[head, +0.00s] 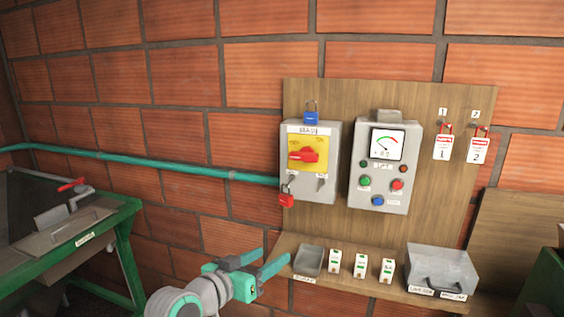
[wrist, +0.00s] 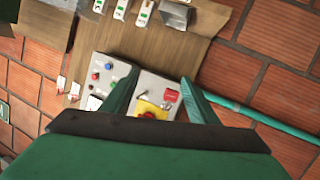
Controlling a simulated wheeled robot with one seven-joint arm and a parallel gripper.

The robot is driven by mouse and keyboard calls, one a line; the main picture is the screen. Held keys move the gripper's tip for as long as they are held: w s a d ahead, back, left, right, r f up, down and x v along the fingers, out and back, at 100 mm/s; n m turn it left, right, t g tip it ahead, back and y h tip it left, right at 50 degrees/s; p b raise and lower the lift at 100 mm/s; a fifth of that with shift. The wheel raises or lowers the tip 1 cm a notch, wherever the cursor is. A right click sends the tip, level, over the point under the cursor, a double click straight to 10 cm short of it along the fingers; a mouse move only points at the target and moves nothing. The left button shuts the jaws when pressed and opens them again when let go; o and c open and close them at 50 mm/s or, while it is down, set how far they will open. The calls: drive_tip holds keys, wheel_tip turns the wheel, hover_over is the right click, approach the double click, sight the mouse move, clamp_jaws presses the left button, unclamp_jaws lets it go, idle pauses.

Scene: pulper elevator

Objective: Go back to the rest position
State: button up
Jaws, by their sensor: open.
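My gripper (head: 262,263) is open and empty in the head view, in front of the brick wall and left of the small shelf. In the wrist view my gripper (wrist: 160,100) shows two teal fingers spread apart, with the switch box beyond them. The grey switch box (head: 322,190) has a yellow plate with a red rotary handle (head: 304,151). A blue padlock (head: 311,115) is at its top and a red padlock (head: 287,196) hangs at its lower left. The box also shows in the wrist view (wrist: 178,113).
A grey control box (head: 382,190) with a gauge and buttons is on the wooden board (head: 340,99). Two tags (head: 444,147) hang at right. A green bench (head: 123,226) stands at left.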

drive_tip(key=s+d+f+n+t+y, duration=0.1)
drive_tip(key=s+f+n+y, duration=0.2)
drive_tip(key=f, duration=0.9)
drive_tip(key=s+d+f+n+t+y, duration=0.2)
drive_tip(key=s+f+n, duration=0.25)
drive_tip(key=f, duration=0.75)
drive_tip(key=s+f+y, duration=0.3)
drive_tip(key=s+f, duration=0.6)
drive_tip(key=s, duration=0.5)
drive_tip(key=s+r+m, duration=0.3)
drive_tip(key=s, duration=2.1)
drive_tip(key=shift+d+r+y, duration=0.15)
drive_tip(key=shift+d+y, duration=0.25)
drive_tip(key=shift+w, duration=0.1)
